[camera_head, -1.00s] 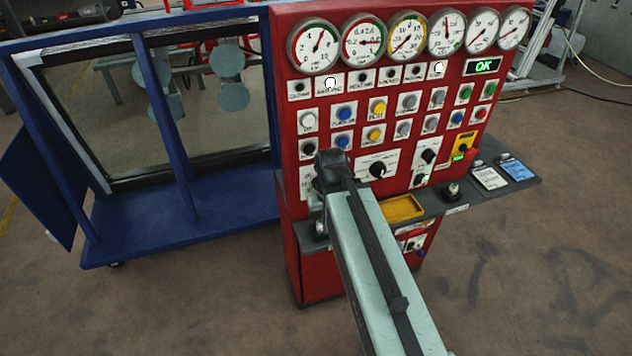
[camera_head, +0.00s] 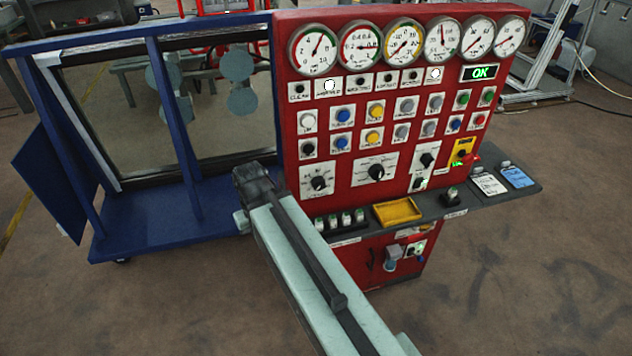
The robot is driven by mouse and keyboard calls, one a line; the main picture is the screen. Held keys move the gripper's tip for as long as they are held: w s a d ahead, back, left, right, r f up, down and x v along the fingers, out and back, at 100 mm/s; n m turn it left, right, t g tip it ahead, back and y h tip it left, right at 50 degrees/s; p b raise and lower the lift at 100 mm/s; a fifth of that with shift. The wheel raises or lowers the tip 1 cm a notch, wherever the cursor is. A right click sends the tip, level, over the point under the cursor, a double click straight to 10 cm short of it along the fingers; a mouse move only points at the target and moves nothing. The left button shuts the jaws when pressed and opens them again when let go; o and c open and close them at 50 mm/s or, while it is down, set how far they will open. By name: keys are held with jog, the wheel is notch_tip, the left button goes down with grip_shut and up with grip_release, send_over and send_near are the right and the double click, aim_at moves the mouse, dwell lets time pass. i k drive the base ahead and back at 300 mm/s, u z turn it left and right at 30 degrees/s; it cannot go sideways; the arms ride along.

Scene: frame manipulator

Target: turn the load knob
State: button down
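Several black rotary knobs sit on the red panel (camera_head: 350,205). One is at the lower left (camera_head: 319,183), a larger one in the middle (camera_head: 376,171), and one to the right (camera_head: 426,159). Their labels are too small to read, so I cannot tell which is the load knob. My arm reaches up from the bottom, and its dark end joint lies left of the lower-left knob. My gripper and its fingers do not show; they are hidden beyond the arm.
Gauges (camera_head: 403,43) line the panel's top above rows of buttons. A grey shelf (camera_head: 470,208) juts out below, with a yellow tray (camera_head: 397,212) and several small switches (camera_head: 340,219). A blue frame (camera_head: 180,215) with a window stands at the left. Floor is open at right.

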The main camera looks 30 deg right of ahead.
aim_at(318, 183)
jog(key=k, duration=1.25)
jog(key=z, duration=0.45)
jog(key=i, duration=1)
